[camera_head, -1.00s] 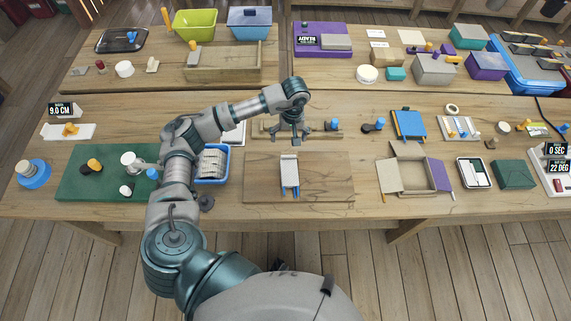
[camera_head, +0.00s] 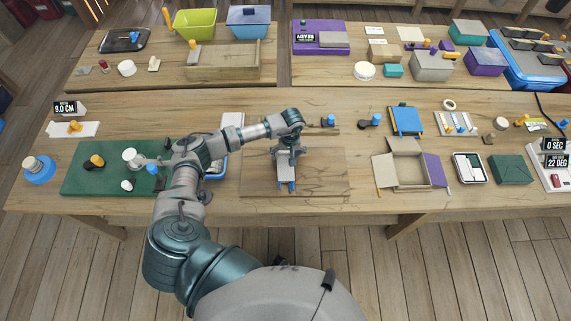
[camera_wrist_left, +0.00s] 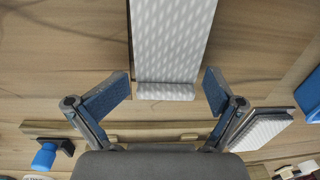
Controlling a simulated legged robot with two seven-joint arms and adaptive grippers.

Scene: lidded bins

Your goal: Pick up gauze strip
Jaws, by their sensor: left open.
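The gauze strip (camera_head: 284,171) is pale, with its far part hidden under my left gripper (camera_head: 289,153) in the head view. In the left wrist view, the strip (camera_wrist_left: 172,45) shows a white woven pattern and a rolled or folded end. My left gripper (camera_wrist_left: 160,92) is open there, one finger on each side of that end, with a gap to each side. Whether the fingers are level with the strip is unclear. My right gripper is not in view.
A blue tray (camera_head: 219,171) is partly hidden behind my left arm. A white patterned block (camera_wrist_left: 262,130) and a blue knob (camera_wrist_left: 44,156) lie near the gripper in the wrist view. An open cardboard box (camera_head: 405,169) stands to the right. The board's right part is clear.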

